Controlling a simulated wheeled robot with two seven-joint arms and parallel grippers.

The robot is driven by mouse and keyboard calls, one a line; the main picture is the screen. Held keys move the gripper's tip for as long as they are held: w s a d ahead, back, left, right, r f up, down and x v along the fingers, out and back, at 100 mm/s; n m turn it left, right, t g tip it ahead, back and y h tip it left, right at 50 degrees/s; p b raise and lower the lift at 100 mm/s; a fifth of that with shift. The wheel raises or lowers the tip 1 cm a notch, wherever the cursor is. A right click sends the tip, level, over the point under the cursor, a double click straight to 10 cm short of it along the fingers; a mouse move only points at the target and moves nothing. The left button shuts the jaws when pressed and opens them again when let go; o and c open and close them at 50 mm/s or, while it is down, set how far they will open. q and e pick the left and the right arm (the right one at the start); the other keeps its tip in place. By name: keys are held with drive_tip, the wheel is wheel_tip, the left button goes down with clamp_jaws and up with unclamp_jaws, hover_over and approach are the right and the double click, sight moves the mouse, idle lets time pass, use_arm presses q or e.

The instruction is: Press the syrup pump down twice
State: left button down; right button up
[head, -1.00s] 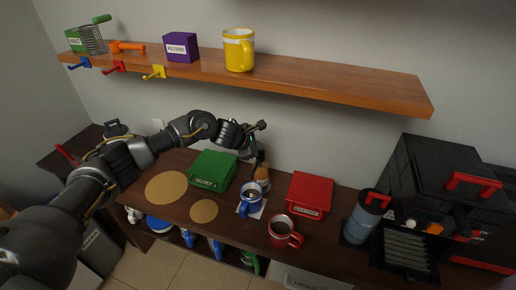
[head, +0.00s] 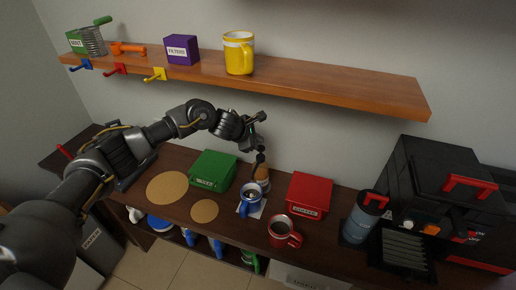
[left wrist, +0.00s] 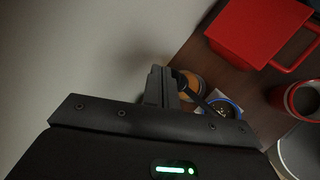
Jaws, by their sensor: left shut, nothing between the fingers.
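The syrup pump bottle (head: 263,181), amber with a pale label, stands upright behind the blue mug (head: 249,199). In the left wrist view the bottle (left wrist: 190,84) shows beside my fingertips, with a dark spout reaching toward the blue-rimmed mug (left wrist: 224,107). My left gripper (head: 258,158) is shut and empty, pointing down right over the top of the pump. It hides most of the pump head, and I cannot tell whether it touches. The shut fingers also show in the left wrist view (left wrist: 161,84). My right gripper is not in view.
A green box (head: 212,171) stands left of the bottle, and a red box (head: 309,195) right of it. A red mug (head: 283,231) is in front. A wooden shelf (head: 300,85) hangs above. A black coffee machine (head: 440,185) fills the right end.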

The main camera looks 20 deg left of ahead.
use_arm(q)
wheel_tip(320, 180, up, 6)
drive_tip(key=p, duration=0.2)
idle(0.5)
idle(0.8)
